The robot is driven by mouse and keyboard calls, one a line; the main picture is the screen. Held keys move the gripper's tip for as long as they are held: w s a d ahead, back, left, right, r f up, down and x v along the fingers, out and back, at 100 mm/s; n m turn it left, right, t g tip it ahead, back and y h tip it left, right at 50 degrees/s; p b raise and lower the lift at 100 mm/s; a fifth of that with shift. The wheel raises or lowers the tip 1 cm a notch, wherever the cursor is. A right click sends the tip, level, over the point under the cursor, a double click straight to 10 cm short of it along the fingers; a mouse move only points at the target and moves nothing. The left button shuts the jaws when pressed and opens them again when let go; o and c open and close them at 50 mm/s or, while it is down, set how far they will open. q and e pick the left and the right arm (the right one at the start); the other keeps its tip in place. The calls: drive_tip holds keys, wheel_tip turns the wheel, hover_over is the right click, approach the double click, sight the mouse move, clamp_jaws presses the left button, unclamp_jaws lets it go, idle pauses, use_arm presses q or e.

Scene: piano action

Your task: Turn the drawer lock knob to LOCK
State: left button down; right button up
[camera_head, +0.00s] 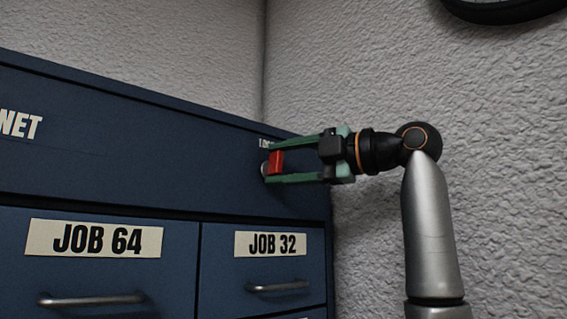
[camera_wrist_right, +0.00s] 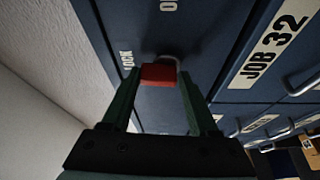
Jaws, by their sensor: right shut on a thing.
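The lock knob has a red grip (camera_head: 276,163) and sits on the upper right front of the blue cabinet (camera_head: 150,150). In the right wrist view the red grip (camera_wrist_right: 158,75) lies between the fingertips, with a pale round base partly showing behind it. My right gripper (camera_head: 274,163) is shut on the knob, coming in from the right. A label reading LOCK (camera_wrist_right: 127,59) is left of the knob in the wrist view. Another label (camera_wrist_right: 168,5) at the top edge is cut off. My left gripper is not in view.
Drawers labelled JOB 64 (camera_head: 95,239) and JOB 32 (camera_head: 270,244) with metal handles are below the knob. A textured wall (camera_head: 480,140) stands close to the cabinet's right side. A dark round object (camera_head: 505,8) is on the wall at top right.

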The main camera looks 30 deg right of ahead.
drive_tip(key=shift+s+d+r+n, duration=0.15)
drive_tip(key=shift+r+n, duration=0.15)
drive_tip(key=shift+n, duration=0.3)
clamp_jaws()
drive_tip(key=o, duration=0.8)
unclamp_jaws()
drive_tip(key=o, duration=0.5)
drive_tip(key=shift+f, duration=0.15)
drive_tip(key=b+v, duration=0.1)
drive_tip(key=v, duration=0.6)
drive_tip(key=shift+s, duration=0.15)
